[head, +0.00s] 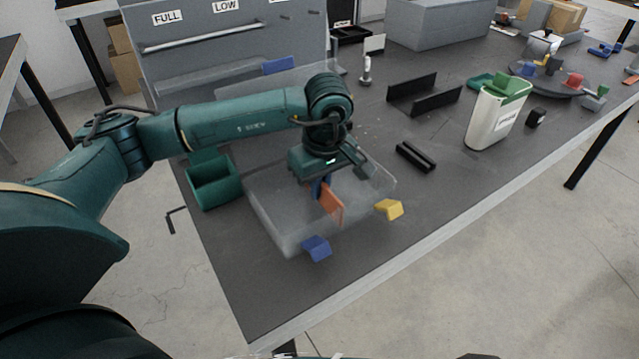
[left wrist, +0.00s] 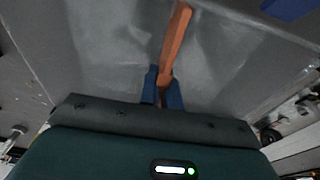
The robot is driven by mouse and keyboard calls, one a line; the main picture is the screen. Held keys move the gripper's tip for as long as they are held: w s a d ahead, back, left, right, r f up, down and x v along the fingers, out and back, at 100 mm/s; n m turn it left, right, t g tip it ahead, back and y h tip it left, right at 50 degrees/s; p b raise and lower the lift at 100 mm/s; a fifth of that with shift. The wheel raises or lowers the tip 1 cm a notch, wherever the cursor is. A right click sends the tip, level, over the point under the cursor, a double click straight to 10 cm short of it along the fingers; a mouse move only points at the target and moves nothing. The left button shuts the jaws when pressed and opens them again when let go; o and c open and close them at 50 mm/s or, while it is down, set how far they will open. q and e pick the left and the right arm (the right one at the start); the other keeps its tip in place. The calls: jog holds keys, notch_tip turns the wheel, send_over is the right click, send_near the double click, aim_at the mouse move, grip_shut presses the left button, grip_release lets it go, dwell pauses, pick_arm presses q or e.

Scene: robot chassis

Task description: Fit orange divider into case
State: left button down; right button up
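The orange divider (head: 331,204) is a thin flat plate held edge-on by my left gripper (head: 318,186). In the left wrist view the divider (left wrist: 176,40) sticks out from between the blue fingertips of the left gripper (left wrist: 163,84), which are closed on it. The case (head: 275,228) is a translucent, clear-grey box on the table. The gripper and divider are over the case's near part. I cannot tell whether the divider touches the case. A blue latch piece (head: 317,248) and a yellow piece (head: 389,209) sit at the case's near edge. My right gripper is not visible.
A green open bin (head: 213,183) stands left of the case. A black bar (head: 415,156), a black channel (head: 424,95) and a white bin with green contents (head: 497,112) lie to the right. A grey panel (head: 230,40) stands behind. The table's near right area is clear.

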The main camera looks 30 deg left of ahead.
aim_at(324, 186)
pick_arm(q)
jog(key=shift+f, duration=0.25)
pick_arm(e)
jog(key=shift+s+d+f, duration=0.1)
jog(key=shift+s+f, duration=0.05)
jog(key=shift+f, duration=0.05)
pick_arm(q)
jog(key=shift+f, duration=0.1)
jog(key=c, duration=1.8)
grip_release()
jog(key=shift+o, duration=1.3)
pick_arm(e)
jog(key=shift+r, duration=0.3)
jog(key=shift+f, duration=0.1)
pick_arm(q)
jog(key=shift+r, duration=0.5)
notch_tip(324, 186, up, 12)
jog(key=d, duration=0.1)
jog(key=shift+s+d, duration=0.2)
jog(key=shift+s, duration=0.2)
